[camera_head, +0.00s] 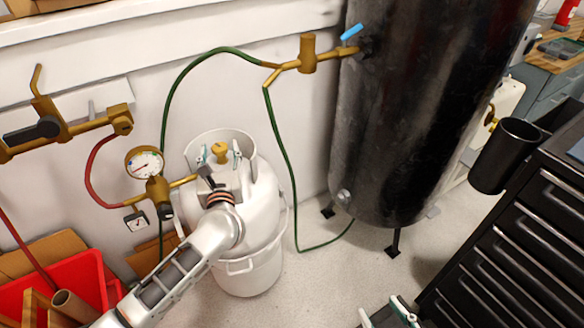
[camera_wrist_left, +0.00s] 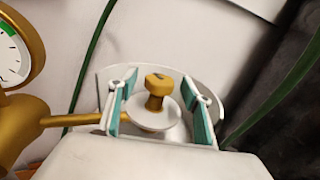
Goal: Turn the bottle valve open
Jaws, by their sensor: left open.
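The bottle valve is a small brass knob (camera_head: 219,151) on top of the white gas bottle (camera_head: 262,195), inside its white collar. In the left wrist view the knob (camera_wrist_left: 157,92) stands upright on a round pale base. My left gripper (camera_wrist_left: 160,88) is open, with one teal-padded finger on each side of the knob and a gap to both. In the head view my left gripper (camera_head: 221,160) reaches in from the front. Part of my right gripper (camera_head: 386,314) shows at the bottom edge, far from the bottle; its jaw state is unclear.
A brass regulator with a gauge (camera_head: 144,163) joins the bottle from the left. A green hose (camera_head: 273,120) loops behind and right of it. A large black tank (camera_head: 400,110) stands to the right, a black drawer cabinet (camera_head: 520,240) further right. A red crate (camera_head: 85,275) sits lower left.

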